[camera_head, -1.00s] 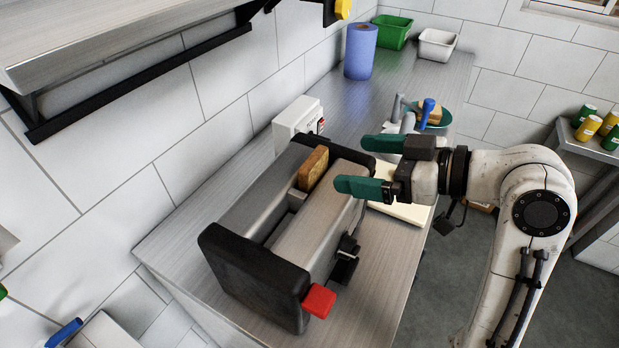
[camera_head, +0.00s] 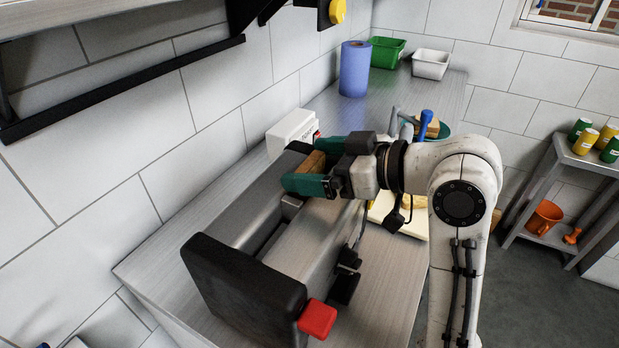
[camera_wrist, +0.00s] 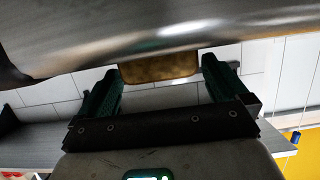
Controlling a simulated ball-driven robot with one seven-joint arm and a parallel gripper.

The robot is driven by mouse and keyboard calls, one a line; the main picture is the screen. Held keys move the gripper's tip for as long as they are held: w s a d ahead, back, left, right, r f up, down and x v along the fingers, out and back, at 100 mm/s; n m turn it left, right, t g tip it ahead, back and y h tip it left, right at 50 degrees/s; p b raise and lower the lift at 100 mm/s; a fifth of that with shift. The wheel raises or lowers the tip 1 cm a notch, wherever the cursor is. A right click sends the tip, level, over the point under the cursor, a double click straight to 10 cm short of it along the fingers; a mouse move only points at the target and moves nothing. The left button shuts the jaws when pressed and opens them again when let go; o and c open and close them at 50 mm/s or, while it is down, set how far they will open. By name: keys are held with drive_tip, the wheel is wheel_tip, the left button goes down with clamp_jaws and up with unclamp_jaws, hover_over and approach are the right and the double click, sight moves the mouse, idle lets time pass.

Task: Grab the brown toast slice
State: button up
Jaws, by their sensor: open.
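The brown toast slice (camera_head: 313,162) stands partly sunk in the slot of the metal toaster (camera_head: 313,235), at its far end. My gripper (camera_head: 305,165) is open, with one green finger on the near side of the slice and one on the far side. In the wrist view the toast slice (camera_wrist: 160,68) shows between the two open fingers (camera_wrist: 160,85), with a visible space on each side. The lower part of the slice is hidden by the toaster. I cannot tell whether a finger touches it.
A white box (camera_head: 291,133) stands behind the toaster by the wall. A blue paper roll (camera_head: 354,70), a green bin (camera_head: 387,51) and a white bin (camera_head: 431,64) stand at the far end. A cutting board (camera_head: 385,215) lies right of the toaster.

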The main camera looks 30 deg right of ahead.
drive_tip(key=shift+w+a+f, duration=0.15)
drive_tip(key=shift+w+a, duration=0.2)
drive_tip(key=shift+w, duration=0.15)
drive_tip(key=shift+c, duration=0.4)
drive_tip(key=c, duration=0.7)
